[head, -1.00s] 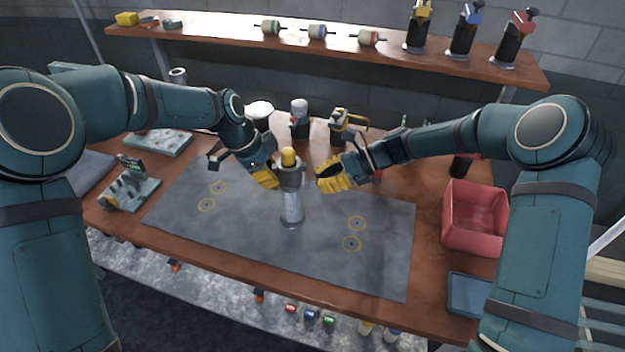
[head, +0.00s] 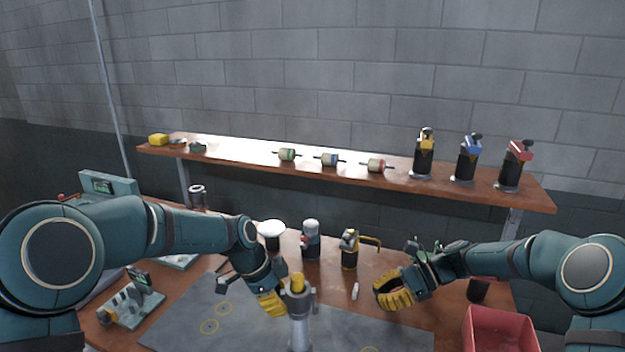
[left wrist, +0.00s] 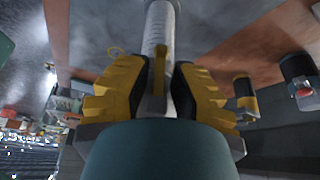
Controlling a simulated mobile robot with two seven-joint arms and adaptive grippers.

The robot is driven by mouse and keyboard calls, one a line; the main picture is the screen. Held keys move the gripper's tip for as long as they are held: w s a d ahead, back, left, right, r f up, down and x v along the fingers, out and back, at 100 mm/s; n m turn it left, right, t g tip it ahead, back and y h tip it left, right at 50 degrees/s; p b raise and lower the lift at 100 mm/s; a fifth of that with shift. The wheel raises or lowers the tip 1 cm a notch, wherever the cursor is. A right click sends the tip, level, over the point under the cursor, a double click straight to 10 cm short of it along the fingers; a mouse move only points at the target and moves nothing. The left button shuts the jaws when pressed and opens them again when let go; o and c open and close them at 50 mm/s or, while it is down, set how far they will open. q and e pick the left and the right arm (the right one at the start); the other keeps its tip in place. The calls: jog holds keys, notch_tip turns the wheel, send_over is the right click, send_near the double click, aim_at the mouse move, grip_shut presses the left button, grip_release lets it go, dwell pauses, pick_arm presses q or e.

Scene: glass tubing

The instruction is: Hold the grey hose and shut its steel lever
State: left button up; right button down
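The grey hose (head: 299,325) stands upright over the dark mat, with a rounded yellow piece (head: 297,282) at its top. My left gripper (head: 274,302) is at its upper part, coming from the left. In the left wrist view the hose (left wrist: 160,22) runs between the dark pads of my left gripper (left wrist: 158,95), which close against both sides. A mustard-coloured bar (left wrist: 160,68) lies along it there. I cannot make out the steel lever's position. My right gripper (head: 393,290) is apart from the hose, to its right, with nothing visible in it; its finger gap is unclear.
Behind the hose stand a white-topped container (head: 271,232), a grey bottle (head: 310,242) and a yellow-handled bottle (head: 349,250). A small white piece (head: 355,291) is near my right gripper. A red bin (head: 500,330) is at right. A shelf (head: 235,152) crosses the back.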

pick_arm(q)
jog(key=shift+o, duration=0.8)
